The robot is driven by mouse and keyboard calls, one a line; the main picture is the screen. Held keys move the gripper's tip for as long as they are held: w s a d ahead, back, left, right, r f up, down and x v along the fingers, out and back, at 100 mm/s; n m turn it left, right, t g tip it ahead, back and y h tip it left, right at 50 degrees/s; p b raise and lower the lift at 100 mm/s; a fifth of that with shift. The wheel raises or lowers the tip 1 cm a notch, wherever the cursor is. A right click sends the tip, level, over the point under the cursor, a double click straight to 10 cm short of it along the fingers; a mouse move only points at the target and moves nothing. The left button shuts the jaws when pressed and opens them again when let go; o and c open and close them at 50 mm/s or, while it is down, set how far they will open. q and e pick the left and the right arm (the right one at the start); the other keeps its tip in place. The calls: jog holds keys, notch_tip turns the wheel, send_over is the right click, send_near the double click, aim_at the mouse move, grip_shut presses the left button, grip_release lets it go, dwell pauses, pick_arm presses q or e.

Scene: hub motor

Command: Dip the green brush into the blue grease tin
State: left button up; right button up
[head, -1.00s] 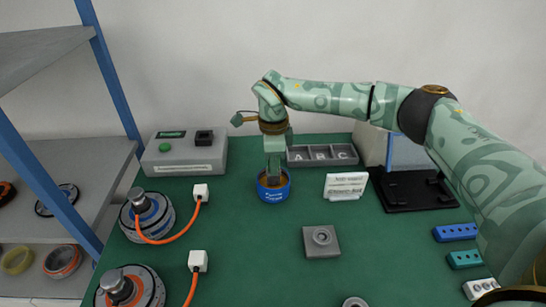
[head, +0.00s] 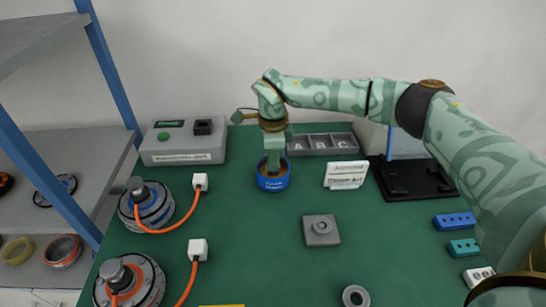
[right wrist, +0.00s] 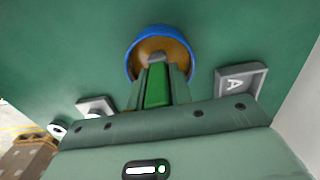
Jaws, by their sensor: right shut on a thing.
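The blue grease tin (head: 273,184) stands on the green table near the back middle. In the right wrist view its blue rim (right wrist: 131,58) surrounds brown grease. My right gripper (head: 274,163) points down at the tin, its fingertips at the tin's mouth. It is shut on the green brush (right wrist: 156,88), which shows between the fingers in the right wrist view. The brush's grey tip lies over the brown grease within the rim; how deep it reaches I cannot tell. In the head view the brush is hidden by the fingers. My left gripper is not in view.
A grey lettered tray (head: 322,144) stands just behind and right of the tin, with a white card (head: 346,174) to the right. A grey button box (head: 184,145) is at back left. Two hub motors with orange cables stand at left.

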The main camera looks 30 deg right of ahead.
dwell(0.3)
notch_tip(320, 180, up, 9)
jog(key=p, duration=0.6)
jog(key=shift+f, duration=0.2)
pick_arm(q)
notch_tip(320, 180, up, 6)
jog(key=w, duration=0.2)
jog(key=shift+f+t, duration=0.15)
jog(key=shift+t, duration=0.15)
pick_arm(e)
jog(key=shift+f, duration=0.1)
